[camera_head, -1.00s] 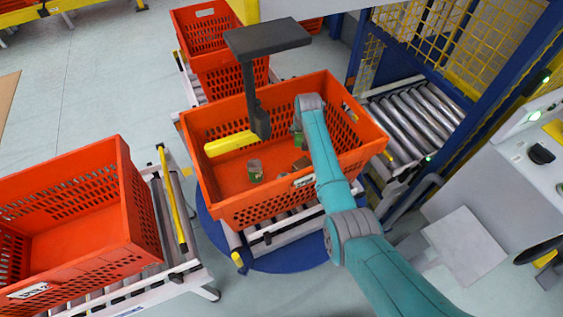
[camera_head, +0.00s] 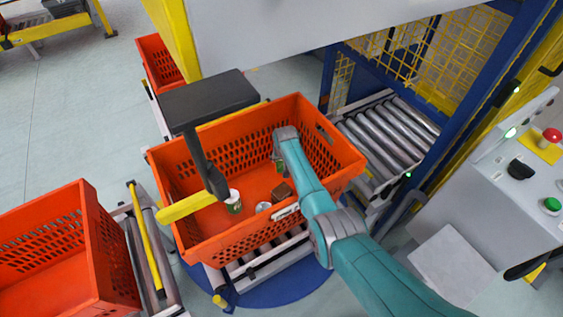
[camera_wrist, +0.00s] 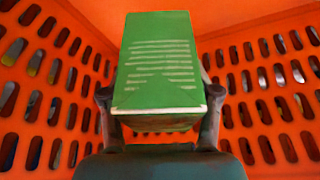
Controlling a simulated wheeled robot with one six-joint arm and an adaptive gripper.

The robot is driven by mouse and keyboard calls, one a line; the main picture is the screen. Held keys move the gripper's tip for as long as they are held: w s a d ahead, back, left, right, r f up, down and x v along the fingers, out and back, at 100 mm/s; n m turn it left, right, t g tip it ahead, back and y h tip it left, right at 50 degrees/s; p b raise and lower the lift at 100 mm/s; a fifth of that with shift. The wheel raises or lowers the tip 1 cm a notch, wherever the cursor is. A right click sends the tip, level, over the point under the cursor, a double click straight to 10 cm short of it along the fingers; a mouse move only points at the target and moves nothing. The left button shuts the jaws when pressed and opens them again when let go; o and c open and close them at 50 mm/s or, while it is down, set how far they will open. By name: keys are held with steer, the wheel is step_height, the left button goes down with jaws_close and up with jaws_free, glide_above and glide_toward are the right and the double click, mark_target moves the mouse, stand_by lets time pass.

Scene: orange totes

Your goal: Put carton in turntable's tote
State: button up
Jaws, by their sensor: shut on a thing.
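A green carton (camera_wrist: 160,62) with pale lines of print fills the middle of the wrist view. My gripper (camera_wrist: 160,105) is shut on it, one finger at each side. The turntable's orange tote (camera_head: 212,250) stands above the blue turntable disc (camera_head: 290,291). In the head view, my arm reaches into this tote, and a bit of green carton (camera_head: 280,167) shows beside the arm's end. The arm hides most of the gripper there. Perforated orange walls surround the carton in the wrist view. Whether the carton touches the tote floor I cannot tell.
In the same tote are a green-labelled can (camera_head: 233,203), another round can (camera_head: 263,207) and a brown item (camera_head: 282,191). A dark panel on a post (camera_head: 207,100) and a yellow bar (camera_head: 187,207) overhang its left side. Another orange tote (camera_head: 95,255) stands left.

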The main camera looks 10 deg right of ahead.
steer(key=shift+f, duration=1.1)
steer(key=shift+f, duration=0.45)
steer(key=shift+f, duration=0.15)
steer(key=o, duration=1.5)
